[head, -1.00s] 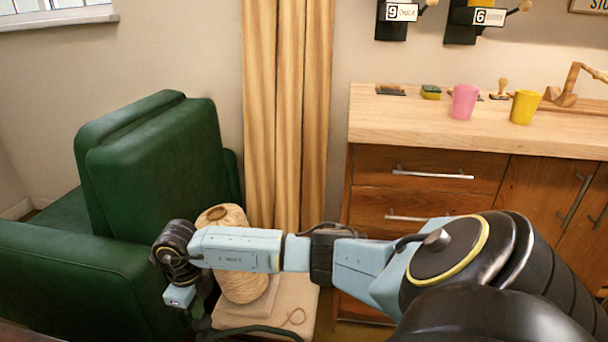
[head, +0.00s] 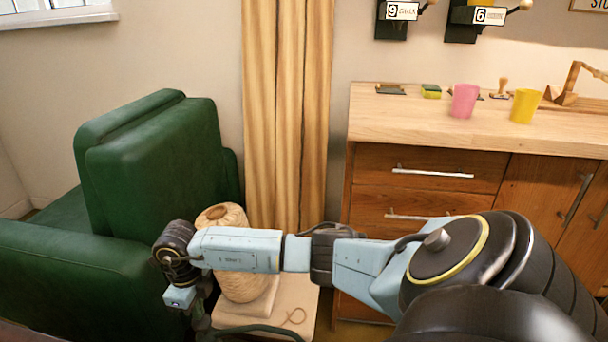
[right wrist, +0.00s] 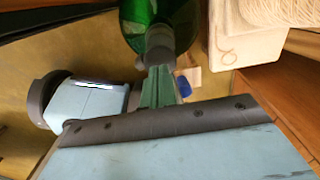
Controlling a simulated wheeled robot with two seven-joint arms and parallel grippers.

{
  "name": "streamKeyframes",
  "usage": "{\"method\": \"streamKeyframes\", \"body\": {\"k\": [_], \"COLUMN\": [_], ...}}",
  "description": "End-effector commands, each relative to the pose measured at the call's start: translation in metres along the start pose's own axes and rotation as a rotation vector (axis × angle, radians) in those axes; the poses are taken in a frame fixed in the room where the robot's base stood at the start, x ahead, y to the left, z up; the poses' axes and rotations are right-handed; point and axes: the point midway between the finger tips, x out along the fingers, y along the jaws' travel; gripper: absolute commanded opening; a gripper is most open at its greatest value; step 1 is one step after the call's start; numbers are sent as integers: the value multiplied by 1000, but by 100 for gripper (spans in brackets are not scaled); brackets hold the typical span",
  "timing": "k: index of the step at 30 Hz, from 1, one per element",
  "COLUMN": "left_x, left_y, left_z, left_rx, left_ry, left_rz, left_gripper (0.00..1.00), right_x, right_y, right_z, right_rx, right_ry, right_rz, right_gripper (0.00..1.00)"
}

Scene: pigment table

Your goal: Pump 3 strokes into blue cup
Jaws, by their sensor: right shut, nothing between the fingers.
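No blue cup can be made out in the head view. A pink cup (head: 465,101) and a yellow cup (head: 525,106) stand upright on the wooden counter (head: 430,128). Two dark wall units with wooden-knobbed levers hang above, numbered 9 (head: 402,12) and 6 (head: 489,16); they are cut by the top edge. My right arm reaches left, far from the counter. My right gripper (right wrist: 158,72) is shut and empty in the right wrist view, pointing toward a green, shiny rounded thing (right wrist: 160,15). A small blue patch (right wrist: 184,86) beside the fingers is unclear. My left gripper is out of view.
A green armchair (head: 160,150) fills the left. A large twine spool (head: 240,285) stands on a pale low stand (head: 285,322) close behind my right forearm. Drawers (head: 425,175) sit under the counter. A sponge (head: 431,91) and wooden tools lie along its back.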

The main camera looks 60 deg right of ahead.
Motion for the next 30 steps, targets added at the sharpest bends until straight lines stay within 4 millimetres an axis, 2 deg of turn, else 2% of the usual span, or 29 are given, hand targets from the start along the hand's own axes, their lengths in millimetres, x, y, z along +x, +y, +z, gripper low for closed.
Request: {"method": "streamKeyframes", "body": {"k": [30], "left_x": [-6], "left_y": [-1], "left_z": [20], "left_rx": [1], "left_ry": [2], "left_rz": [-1], "left_gripper": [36], "right_x": [34], "right_y": [0], "right_z": [0], "right_rx": [1], "right_ry": [1], "right_rz": [-1], "right_gripper": [0]}}
